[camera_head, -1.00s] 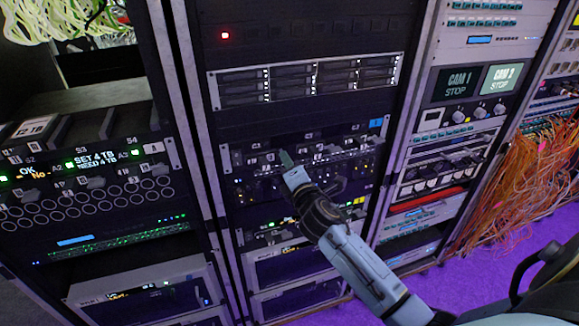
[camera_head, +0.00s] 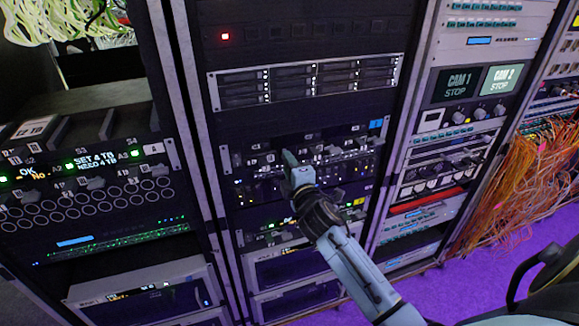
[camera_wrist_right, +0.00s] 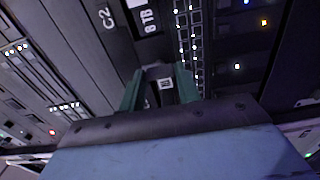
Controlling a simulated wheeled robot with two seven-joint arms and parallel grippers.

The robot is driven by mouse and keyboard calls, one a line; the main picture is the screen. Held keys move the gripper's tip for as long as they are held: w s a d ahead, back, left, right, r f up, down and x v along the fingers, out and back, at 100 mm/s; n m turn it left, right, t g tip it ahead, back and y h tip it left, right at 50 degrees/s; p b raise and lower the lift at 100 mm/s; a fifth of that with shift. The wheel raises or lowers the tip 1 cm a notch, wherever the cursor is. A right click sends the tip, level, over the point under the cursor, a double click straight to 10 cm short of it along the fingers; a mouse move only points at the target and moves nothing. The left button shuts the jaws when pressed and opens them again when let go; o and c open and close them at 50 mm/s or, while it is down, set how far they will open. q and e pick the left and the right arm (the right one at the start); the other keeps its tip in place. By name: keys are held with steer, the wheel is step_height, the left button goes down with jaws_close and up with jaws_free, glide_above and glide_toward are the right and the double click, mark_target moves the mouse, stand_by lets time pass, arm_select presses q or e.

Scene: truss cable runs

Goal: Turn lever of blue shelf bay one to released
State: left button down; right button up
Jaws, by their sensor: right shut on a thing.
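The shelf with a blue tag (camera_head: 376,124) sits in the middle rack, with a row of small levers and white labels along its front. My right gripper (camera_head: 289,157) is at the left half of this front. In the right wrist view its two green fingers (camera_wrist_right: 160,88) are shut on a small dark lever (camera_wrist_right: 165,84) with a white label. Labels reading C2 and 8 TB (camera_wrist_right: 148,20) show beyond it. The fingers hide much of the lever, so its exact angle and bay number cannot be read. My left gripper is not in view.
A shelf with a white tag (camera_head: 153,149) and lit text stands in the left rack. A silver drive unit (camera_head: 305,80) is above the blue-tagged shelf. The right rack holds camera screens (camera_head: 458,84). Orange cables (camera_head: 510,185) hang at the right above purple floor (camera_head: 470,265).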

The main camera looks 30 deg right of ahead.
steer(key=o, duration=1)
steer(key=b+v, duration=0.1)
steer(key=v, duration=1.2)
steer(key=shift+s+a+r, duration=0.1)
steer(key=shift+s, duration=0.05)
